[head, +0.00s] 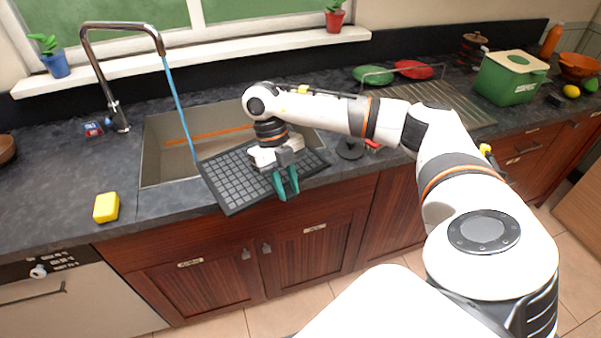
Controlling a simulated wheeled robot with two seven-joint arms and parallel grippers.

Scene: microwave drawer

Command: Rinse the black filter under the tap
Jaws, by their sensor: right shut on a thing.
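The black filter (232,184) is a flat dark grid panel, tilted over the front part of the sink (160,151) and the counter's front edge. My right gripper (286,184), with green fingertips, is shut on the filter at its front side, right of its middle. The chrome tap (97,66) arches over the sink from the left, and a blue water stream (179,108) falls from its spout. The stream's lower end meets the filter's far left corner in the picture; whether it truly touches is hard to tell. My left gripper is out of view.
A yellow sponge (106,207) lies on the counter left of the sink. Red and green plates (414,70) stand in a rack at the back. A green bin (511,79) stands at the right. The left counter is mostly clear.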

